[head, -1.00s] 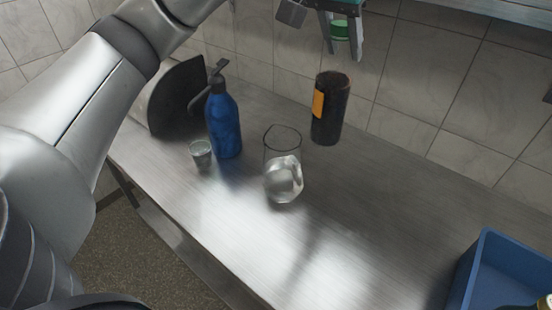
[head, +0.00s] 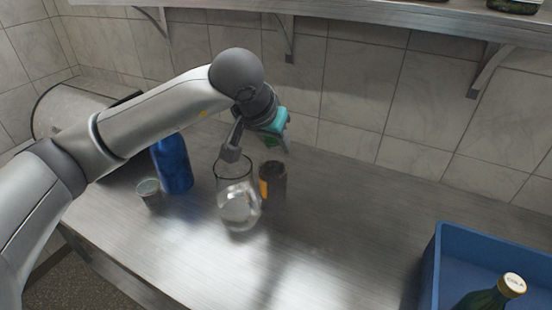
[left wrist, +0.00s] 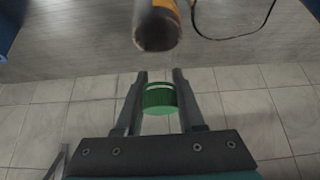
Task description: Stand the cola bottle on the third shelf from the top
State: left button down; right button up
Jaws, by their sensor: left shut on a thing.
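A bottle with a white cap marked COLA (head: 512,285) stands in the blue crate at the lower right of the head view; only its cap and green shoulder show. My left gripper (head: 281,142) is above the counter, well left of the crate. In the left wrist view, the left gripper (left wrist: 160,75) is shut on a small green cylinder (left wrist: 160,98), not on the cola bottle. A shelf (head: 400,22) runs along the wall at the top of the head view; I cannot tell which level it is. My right gripper is not in view.
A dark jar with an orange label (head: 273,188) stands below the left gripper. A clear glass (head: 237,200), a blue bottle (head: 173,165) and a small cup (head: 149,190) stand nearby. The blue crate (head: 430,262) is at right. The counter's middle is clear.

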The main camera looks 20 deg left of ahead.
aim_at(273, 176)
pick_arm(q)
jog(key=shift+f, duration=1.9)
jog(key=shift+f+b, duration=0.2)
jog(key=shift+b, duration=0.1)
jog(key=c, duration=0.5)
grip_release()
